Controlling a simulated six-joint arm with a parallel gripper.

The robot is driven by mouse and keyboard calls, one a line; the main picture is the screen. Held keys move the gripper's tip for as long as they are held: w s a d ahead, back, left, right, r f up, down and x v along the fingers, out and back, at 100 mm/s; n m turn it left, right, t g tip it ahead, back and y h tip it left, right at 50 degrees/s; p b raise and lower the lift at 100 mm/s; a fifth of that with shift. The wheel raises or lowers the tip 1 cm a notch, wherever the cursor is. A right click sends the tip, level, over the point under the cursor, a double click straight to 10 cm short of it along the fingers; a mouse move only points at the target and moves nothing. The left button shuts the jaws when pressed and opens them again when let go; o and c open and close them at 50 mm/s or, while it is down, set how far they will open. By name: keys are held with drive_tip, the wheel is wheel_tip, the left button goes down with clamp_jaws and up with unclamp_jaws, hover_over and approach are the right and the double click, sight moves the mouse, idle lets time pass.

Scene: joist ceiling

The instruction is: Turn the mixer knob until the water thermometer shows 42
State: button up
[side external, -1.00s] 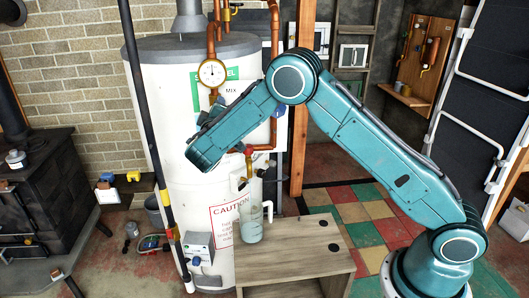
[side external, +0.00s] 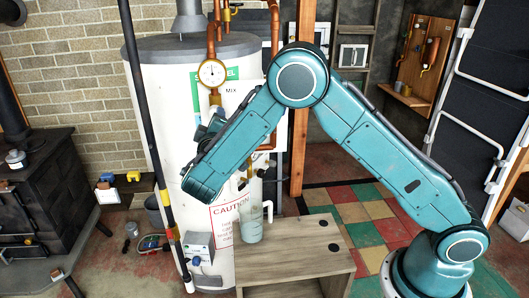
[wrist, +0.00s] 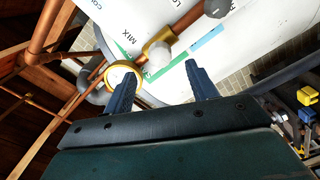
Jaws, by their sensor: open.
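The round thermometer (side external: 212,73), with a pale dial and brass rim, is on the copper pipe in front of the white tank (side external: 185,120). Its reading is too small to make out. In the wrist view a brass-rimmed round part (wrist: 122,76) shows behind the left finger. A brass fitting with a pale round cap (wrist: 158,54) appears between the fingertips, and a dark round part (wrist: 217,7) is at the top edge. I cannot tell which is the mixer knob. My gripper (wrist: 160,68) is open and empty; my arm largely hides it in the side view.
Copper pipes (wrist: 45,30) run close by on the left. A dark pole (side external: 143,110) leans in front of the tank. A black stove (side external: 35,190) is at left.

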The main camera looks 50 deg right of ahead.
drive_tip(key=shift+v, duration=2.55)
drive_tip(key=shift+d+r, duration=0.1)
drive_tip(key=s+d+r+m+g+y, duration=0.4)
drive_tip(key=s+d+m+g+y, duration=0.15)
drive_tip(key=s+d, duration=0.45)
drive_tip(key=s+a+n+g+y, duration=0.1)
drive_tip(key=s+a+y, duration=0.2)
drive_tip(key=s, duration=0.9)
drive_tip(key=s+a+r+n+y, duration=0.1)
drive_tip(key=s+a+y, duration=0.2)
drive_tip(key=s, duration=1)
drive_tip(key=shift+a+r+g+y, duration=0.15)
drive_tip(key=shift+a+g+y, duration=0.2)
drive_tip(key=shift+y, duration=0.3)
